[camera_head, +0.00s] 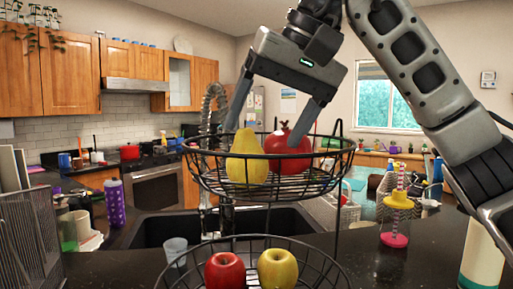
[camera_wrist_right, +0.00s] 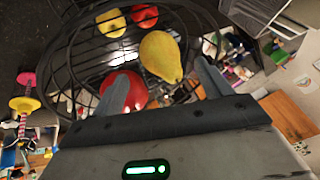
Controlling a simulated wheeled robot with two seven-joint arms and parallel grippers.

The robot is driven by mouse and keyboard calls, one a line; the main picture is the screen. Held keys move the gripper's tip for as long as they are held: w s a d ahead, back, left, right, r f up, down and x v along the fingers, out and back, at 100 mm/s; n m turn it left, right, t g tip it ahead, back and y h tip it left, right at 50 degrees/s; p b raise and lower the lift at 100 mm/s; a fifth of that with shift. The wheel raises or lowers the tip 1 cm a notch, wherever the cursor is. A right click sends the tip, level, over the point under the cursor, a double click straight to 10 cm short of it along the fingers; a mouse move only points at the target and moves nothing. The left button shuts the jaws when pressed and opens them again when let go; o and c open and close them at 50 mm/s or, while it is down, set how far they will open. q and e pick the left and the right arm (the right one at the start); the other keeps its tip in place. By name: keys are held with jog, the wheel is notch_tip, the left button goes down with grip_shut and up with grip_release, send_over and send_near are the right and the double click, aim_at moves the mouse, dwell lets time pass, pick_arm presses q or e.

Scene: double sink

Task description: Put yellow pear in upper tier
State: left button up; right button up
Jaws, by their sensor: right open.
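The yellow pear (camera_head: 247,160) stands in the upper tier (camera_head: 205,180) of a black wire basket stand, next to a red pomegranate (camera_head: 288,150). My right gripper (camera_head: 268,122) is open above the upper tier, its fingers apart on either side of the two fruits' tops. In the right wrist view the pear (camera_wrist_right: 162,56) lies between and beyond the fingertips, clear of both as far as I can see. The pomegranate (camera_wrist_right: 125,90) is partly hidden by the left finger there. My left gripper is not in view.
The lower tier (camera_head: 330,270) holds a red apple (camera_head: 224,271) and a yellow apple (camera_head: 278,269). A dark double sink (camera_head: 150,229) lies behind. A clear cup (camera_head: 176,250) stands left of the stand.

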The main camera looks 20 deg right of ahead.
jog(key=v, duration=0.6)
jog(key=shift+r, duration=0.2)
jog(key=shift+s, duration=0.1)
